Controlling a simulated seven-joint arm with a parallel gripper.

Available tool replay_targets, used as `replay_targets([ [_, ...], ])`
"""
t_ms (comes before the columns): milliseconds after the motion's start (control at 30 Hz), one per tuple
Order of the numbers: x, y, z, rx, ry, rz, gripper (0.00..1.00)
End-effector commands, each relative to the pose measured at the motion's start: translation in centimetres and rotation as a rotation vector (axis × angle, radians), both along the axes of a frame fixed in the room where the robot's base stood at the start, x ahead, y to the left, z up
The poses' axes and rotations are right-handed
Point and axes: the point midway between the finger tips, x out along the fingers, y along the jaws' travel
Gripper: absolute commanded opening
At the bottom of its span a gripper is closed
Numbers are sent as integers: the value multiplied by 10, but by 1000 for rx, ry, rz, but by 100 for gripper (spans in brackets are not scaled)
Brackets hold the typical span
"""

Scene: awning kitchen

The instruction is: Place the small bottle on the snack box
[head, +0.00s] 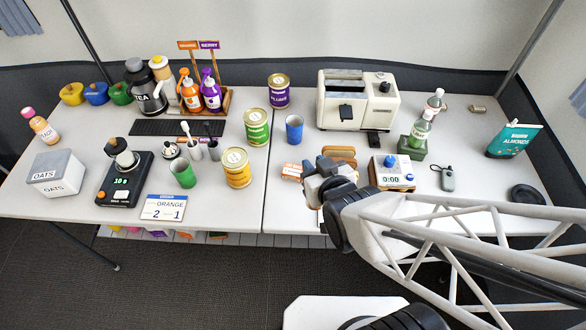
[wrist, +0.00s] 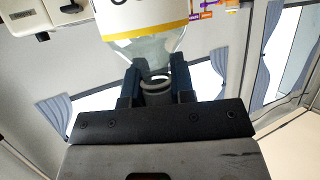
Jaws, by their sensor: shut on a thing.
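A clear bottle (wrist: 150,45) with a white label and a yellow band shows in the wrist view. My gripper (wrist: 156,88) is shut on its neck, a dark finger on each side, and the body extends away from the fingers. In the head view my gripper (head: 318,172) is over the front middle of the table.
A brown item (head: 340,153) lies just behind my gripper. A white toaster (head: 345,100) stands at the back. A blue cup (head: 294,129) and several cans stand left.

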Motion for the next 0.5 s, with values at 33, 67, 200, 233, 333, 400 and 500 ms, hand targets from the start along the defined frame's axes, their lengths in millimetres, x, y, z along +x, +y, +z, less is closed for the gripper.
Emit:
replay_targets([
  [33,0,0,-6,-2,4,0,0],
  [67,0,0,-9,-1,3,0,0],
  [200,0,0,-18,-1,2,0,0],
  [233,0,0,-19,-1,2,0,0],
  [333,0,0,-22,0,1,0,0],
  [400,0,0,-22,0,0,0,0],
  [500,0,0,-22,0,0,0,0],
])
